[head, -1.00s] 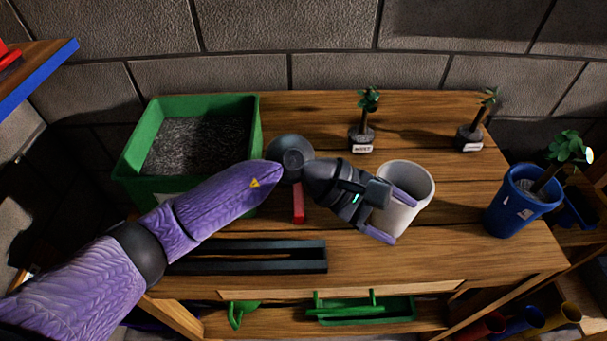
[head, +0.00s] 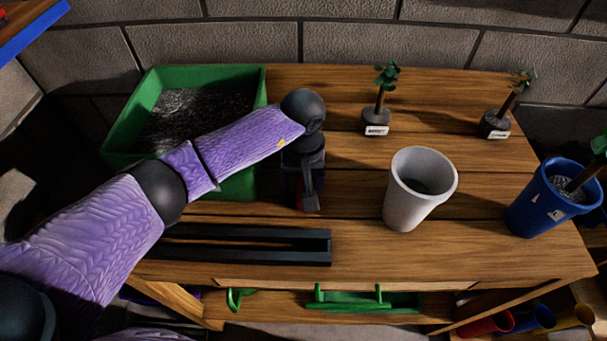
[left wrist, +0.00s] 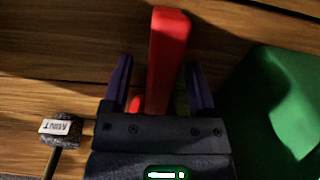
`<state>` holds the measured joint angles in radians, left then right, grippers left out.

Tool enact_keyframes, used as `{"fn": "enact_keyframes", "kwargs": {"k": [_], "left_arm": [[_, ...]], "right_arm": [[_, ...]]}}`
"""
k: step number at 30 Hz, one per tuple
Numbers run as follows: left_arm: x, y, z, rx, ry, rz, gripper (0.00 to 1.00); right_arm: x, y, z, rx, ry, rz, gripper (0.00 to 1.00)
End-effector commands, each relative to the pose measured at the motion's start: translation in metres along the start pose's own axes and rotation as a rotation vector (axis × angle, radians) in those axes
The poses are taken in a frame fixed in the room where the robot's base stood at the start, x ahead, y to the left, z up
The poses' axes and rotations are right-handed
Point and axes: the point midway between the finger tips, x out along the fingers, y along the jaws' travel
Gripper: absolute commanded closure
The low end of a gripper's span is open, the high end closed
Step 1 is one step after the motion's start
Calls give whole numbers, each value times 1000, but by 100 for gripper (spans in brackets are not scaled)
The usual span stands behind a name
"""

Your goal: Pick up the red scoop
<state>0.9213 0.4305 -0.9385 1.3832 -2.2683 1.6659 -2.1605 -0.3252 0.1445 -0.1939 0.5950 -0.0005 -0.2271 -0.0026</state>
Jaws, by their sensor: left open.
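The red scoop (left wrist: 168,62) shows in the left wrist view as a long red bar running between my two left fingers, with a smaller red part lower down, close to the palm. In the head view only a dark red sliver of it shows beside the gripper; the rest is hidden. My left gripper (head: 306,188) points down over the workbench just right of the green bin. Its fingers are open, one on each side of the scoop. I cannot tell whether they touch it. My right gripper is in neither view.
The green bin (head: 118,134) of dark soil stands at left, close to my forearm. A black slotted tray (head: 240,257) lies in front. A white pot (head: 402,209) stands right, potted seedlings (head: 377,122) behind it, a blue bucket (head: 530,211) at far right. Bench between is clear.

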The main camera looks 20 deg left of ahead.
Motion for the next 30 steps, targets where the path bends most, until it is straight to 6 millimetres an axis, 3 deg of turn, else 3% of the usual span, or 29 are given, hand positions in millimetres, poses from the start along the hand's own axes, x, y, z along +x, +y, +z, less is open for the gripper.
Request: {"fn": "enact_keyframes", "kwargs": {"k": [2, 12, 13, 23, 30], "left_arm": [[-1, 0, 0, 0, 0, 0, 26], [-1, 0, 0, 0, 0, 1, 96], [-1, 0, 0, 0, 0, 1, 100], [-4, 0, 0, 0, 1, 1, 100], [-65, 0, -1, 0, 7, 1, 100]], "right_arm": [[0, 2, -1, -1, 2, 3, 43], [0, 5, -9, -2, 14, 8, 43], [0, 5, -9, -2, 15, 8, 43], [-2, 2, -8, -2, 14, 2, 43], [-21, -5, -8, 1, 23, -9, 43]]}}
